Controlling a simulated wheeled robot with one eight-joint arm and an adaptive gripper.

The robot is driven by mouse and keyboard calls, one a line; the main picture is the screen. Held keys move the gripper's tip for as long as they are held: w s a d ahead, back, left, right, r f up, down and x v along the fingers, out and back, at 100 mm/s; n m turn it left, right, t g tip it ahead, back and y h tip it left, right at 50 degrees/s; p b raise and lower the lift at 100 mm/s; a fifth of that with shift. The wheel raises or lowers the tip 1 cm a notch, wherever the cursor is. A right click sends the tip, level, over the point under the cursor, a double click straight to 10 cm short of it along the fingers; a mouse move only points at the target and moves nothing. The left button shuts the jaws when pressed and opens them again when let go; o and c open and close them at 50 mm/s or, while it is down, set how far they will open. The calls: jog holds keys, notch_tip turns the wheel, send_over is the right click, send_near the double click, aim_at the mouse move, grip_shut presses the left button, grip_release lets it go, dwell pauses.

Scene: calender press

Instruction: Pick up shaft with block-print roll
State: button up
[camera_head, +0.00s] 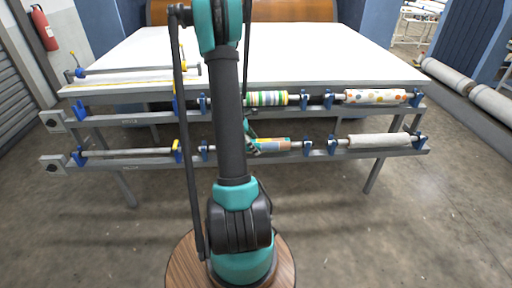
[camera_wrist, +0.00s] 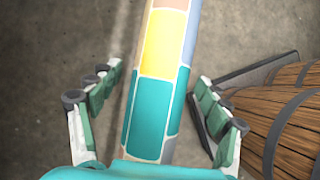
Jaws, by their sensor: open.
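The shaft with the block-print roll (camera_head: 274,145) rests in blue brackets on the lower rail of the press, with my arm in front of its left part. In the wrist view the roll (camera_wrist: 150,110), with teal, yellow, pink and grey-blue blocks edged in white, runs lengthwise up the picture. My gripper (camera_wrist: 155,80) is open, with one finger on each side of the roll and a visible gap on both sides. In the head view my gripper (camera_head: 252,146) is at the roll's left part, partly hidden by my arm.
A striped roll (camera_head: 267,98) and a dotted roll (camera_head: 375,96) sit on the upper rail. A plain pale roll (camera_head: 380,140) is right on the lower rail. A bare shaft (camera_head: 130,153) is at left. A white table (camera_head: 270,50) stands behind. Floor in front is clear.

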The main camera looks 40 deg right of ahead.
jog(key=shift+s+d+f, duration=0.15)
jog(key=shift+d+f, duration=0.05)
jog(key=shift+f, duration=0.15)
jog(key=c, duration=1.7)
